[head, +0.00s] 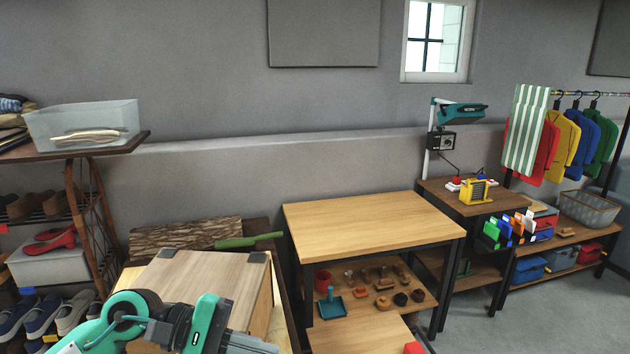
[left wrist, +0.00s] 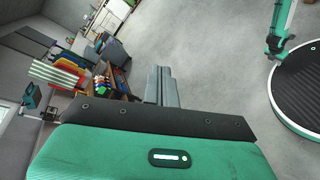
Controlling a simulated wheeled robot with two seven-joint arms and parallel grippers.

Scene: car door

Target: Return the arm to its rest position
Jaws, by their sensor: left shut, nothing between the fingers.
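My left arm comes in at the bottom left of the head view, and its gripper (head: 262,346) is low at the bottom edge, in front of a wooden box (head: 215,285). In the left wrist view the two grey fingers of the left gripper (left wrist: 159,86) lie side by side, shut with nothing between them. They point out over bare grey floor. My right gripper is not seen in the head view. Part of my own teal arm and my round base show at the right of the left wrist view.
A wooden table (head: 375,220) with small items on its lower shelf stands right of the box. A green-handled tool (head: 248,241) lies behind the box. A shoe rack (head: 45,222) is at the left. A clothes rail (head: 590,94) stands at the far right, with clear floor (head: 500,330) before it.

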